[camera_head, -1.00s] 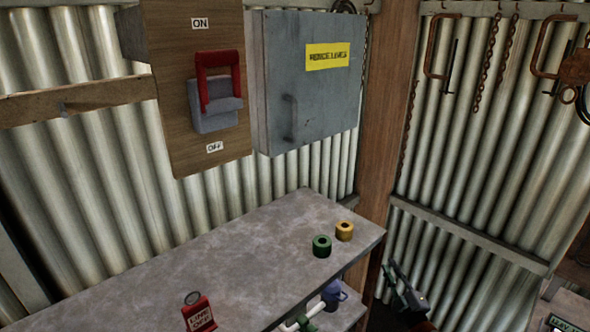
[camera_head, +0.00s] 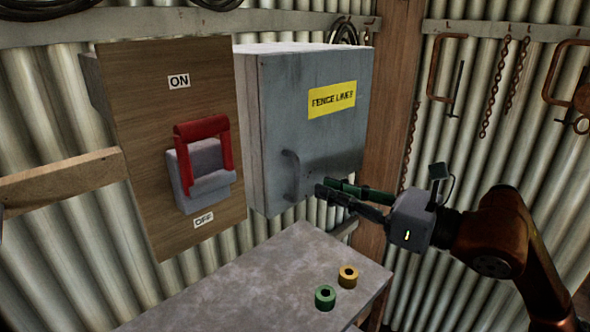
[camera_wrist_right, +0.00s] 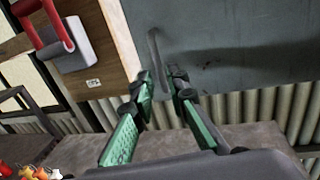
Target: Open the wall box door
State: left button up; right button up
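The grey wall box (camera_head: 310,130) hangs on the corrugated wall, with a yellow label reading like "FENCE LINE" on its door. Its door looks shut. A curved grey handle (camera_head: 291,175) stands at the door's lower left; it also shows in the right wrist view (camera_wrist_right: 154,52). My right gripper (camera_head: 320,190) comes in from the right in front of the door, just right of the handle. In the right wrist view its fingers (camera_wrist_right: 162,78) are apart, with the handle's lower end close ahead of the gap. Nothing is held. My left gripper is out of view.
A wooden switch board (camera_head: 150,130) with a red lever (camera_head: 205,140) stands close left of the box. Below is a grey bench (camera_head: 240,280) with a green roll (camera_head: 325,297) and a yellow roll (camera_head: 348,275). Clamps and chains hang on the right wall.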

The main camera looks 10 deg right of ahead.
aim_at(298, 197)
jog(key=p+x, duration=0.3)
jog(key=x, duration=0.5)
jog(key=shift+s+f, duration=0.1)
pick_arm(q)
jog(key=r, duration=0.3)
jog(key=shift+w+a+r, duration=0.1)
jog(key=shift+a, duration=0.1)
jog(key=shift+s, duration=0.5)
pick_arm(e)
grip_shut()
jog(key=shift+s, duration=0.1)
